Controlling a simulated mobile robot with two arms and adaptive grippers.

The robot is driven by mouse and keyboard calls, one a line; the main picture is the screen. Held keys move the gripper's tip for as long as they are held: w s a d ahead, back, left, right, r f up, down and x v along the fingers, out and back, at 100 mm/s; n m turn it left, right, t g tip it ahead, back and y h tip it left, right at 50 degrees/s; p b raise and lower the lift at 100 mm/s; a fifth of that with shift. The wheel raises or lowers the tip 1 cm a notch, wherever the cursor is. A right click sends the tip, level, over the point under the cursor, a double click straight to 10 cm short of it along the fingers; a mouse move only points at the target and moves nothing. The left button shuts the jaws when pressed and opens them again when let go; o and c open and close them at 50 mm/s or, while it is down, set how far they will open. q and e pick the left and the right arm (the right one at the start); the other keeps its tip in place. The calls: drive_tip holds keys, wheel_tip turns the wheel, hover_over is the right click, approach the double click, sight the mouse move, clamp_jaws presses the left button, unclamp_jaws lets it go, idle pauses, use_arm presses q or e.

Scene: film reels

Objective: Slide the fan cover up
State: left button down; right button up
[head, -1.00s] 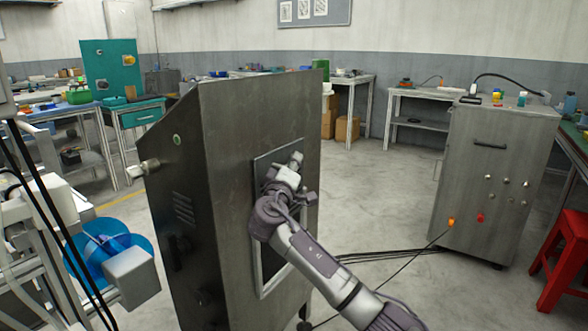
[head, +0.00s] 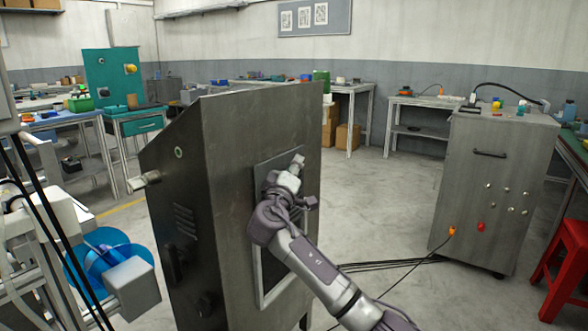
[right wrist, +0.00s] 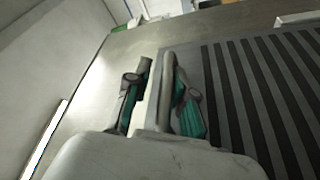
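The fan cover (head: 262,275) is a framed, dark slatted panel on the side of a tall grey metal cabinet (head: 235,130). Its dark slats (right wrist: 250,85) fill the right side of the right wrist view. My right gripper (head: 298,162) is at the upper part of the cover, and my arm hides much of the panel. In the right wrist view the two fingers (right wrist: 155,85) stand slightly apart beside the slats. Contact with the cover's edge cannot be made out. My left gripper is not in view.
A grey wheeled cabinet (head: 490,190) with knobs stands to the right, beside a red stool (head: 566,255). Black cables (head: 385,265) cross the floor. White equipment with a blue disc (head: 85,275) is close at the left.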

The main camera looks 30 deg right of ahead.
drive_tip(key=shift+f, duration=0.1)
drive_tip(key=shift+s+a+f, duration=0.15)
drive_tip(key=shift+s+a, duration=0.05)
drive_tip(key=shift+a, duration=0.05)
drive_tip(key=v, duration=1.1)
drive_tip(key=shift+a, duration=0.15)
drive_tip(key=shift+s, duration=0.15)
